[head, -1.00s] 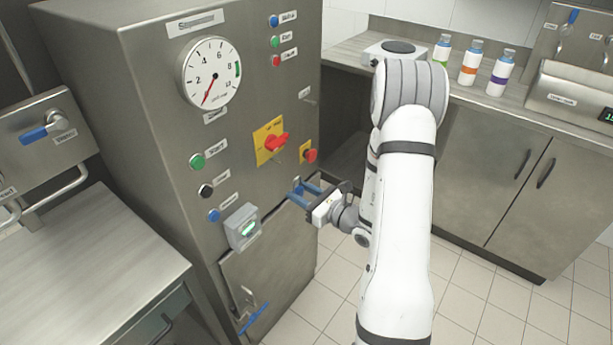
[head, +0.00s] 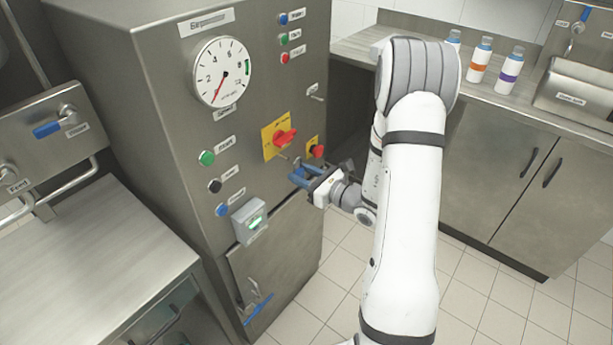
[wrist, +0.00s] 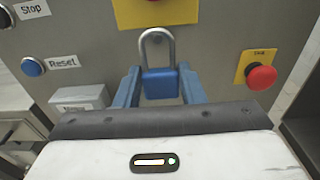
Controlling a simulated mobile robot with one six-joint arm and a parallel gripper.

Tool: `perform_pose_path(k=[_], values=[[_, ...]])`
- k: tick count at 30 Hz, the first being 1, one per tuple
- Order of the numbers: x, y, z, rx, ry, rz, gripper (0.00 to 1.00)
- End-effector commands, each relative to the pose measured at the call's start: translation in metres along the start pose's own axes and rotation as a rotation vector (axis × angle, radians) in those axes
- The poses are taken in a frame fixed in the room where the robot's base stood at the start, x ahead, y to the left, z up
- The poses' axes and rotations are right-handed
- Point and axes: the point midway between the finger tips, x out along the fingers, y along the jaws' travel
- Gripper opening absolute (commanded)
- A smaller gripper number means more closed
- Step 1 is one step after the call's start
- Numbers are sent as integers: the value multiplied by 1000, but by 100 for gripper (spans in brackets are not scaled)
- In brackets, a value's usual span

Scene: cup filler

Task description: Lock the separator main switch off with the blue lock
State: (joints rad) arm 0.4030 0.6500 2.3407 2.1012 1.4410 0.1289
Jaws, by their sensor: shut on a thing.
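The separator main switch (head: 285,138) is a red rotary handle on a yellow plate on the cabinet front. In the wrist view only the lower part of its yellow plate (wrist: 160,13) shows, at the top edge. My gripper (head: 300,177) is just below the switch and in front of the panel. In the wrist view its blue fingers (wrist: 158,88) are shut on the blue lock (wrist: 160,83), one finger on each side. The lock is upright, its steel shackle (wrist: 157,36) upward, below the yellow plate. I cannot tell whether the shackle touches the panel.
A red emergency button (wrist: 261,77) sits right of the lock. The green (head: 206,158), black and blue buttons and a small grey box (head: 249,221) are to the left on the panel. A gauge (head: 222,71) is above. A counter with bottles (head: 480,60) stands at the right.

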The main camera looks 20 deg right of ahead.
Motion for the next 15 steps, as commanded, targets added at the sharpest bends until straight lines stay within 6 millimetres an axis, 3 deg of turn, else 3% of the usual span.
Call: perform_pose_path(k=[15], values=[[32, 1, 0, -1, -1, 3, 11]])
